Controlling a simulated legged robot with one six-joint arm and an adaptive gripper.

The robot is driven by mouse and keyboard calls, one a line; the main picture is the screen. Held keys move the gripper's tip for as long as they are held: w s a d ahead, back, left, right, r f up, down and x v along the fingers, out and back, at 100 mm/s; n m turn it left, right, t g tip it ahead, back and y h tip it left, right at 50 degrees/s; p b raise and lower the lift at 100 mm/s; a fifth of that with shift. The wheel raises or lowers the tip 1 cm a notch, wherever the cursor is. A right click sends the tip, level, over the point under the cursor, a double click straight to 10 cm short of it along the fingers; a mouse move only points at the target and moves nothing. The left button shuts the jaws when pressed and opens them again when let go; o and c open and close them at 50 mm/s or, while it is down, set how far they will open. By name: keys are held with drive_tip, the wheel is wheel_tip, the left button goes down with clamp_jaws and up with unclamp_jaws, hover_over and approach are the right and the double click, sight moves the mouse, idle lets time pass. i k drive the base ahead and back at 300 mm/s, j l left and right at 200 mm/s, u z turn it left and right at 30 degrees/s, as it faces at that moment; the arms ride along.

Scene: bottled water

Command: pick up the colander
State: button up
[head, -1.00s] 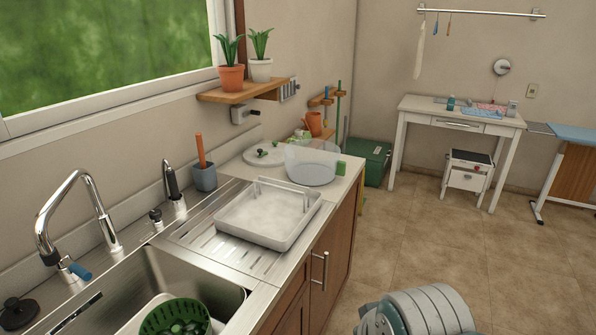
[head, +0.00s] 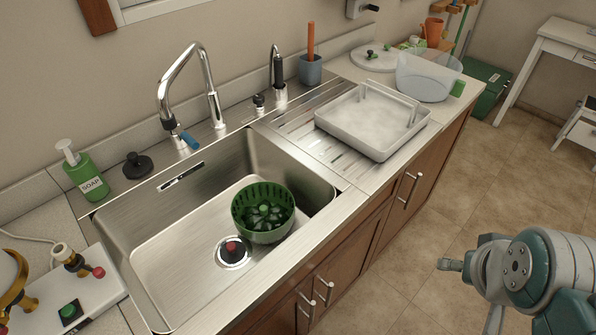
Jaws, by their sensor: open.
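My gripper's fingers do not show. Only a grey and teal part of my arm is at the lower right, over the floor and well apart from the colander.
The curved faucet (head: 190,90) rises behind the sink. A soap bottle (head: 85,170) stands at the left. A white dish tray (head: 372,122) sits on the drainboard, with a clear bowl (head: 425,80) beyond. The floor (head: 420,240) before the cabinets is clear.

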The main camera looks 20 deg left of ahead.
sight(262, 212)
drive_tip(key=k, duration=0.15)
drive_tip(key=k+u, duration=0.25)
drive_tip(key=u, duration=0.15)
drive_tip(key=k+j+u, duration=0.15)
drive_tip(key=u, duration=0.25)
drive_tip(key=i+l+u, duration=0.1)
drive_tip(key=u, duration=0.3)
drive_tip(key=i+l+u, duration=0.1)
drive_tip(key=u, duration=0.3)
drive_tip(key=l+u, duration=0.3)
drive_tip(key=u, duration=0.15)
drive_tip(key=i+l, duration=0.1)
drive_tip(key=l, duration=0.35)
drive_tip(key=i+l, duration=0.1)
drive_tip(key=l, duration=0.35)
drive_tip(key=i+l, duration=0.15)
drive_tip(key=l, duration=0.25)
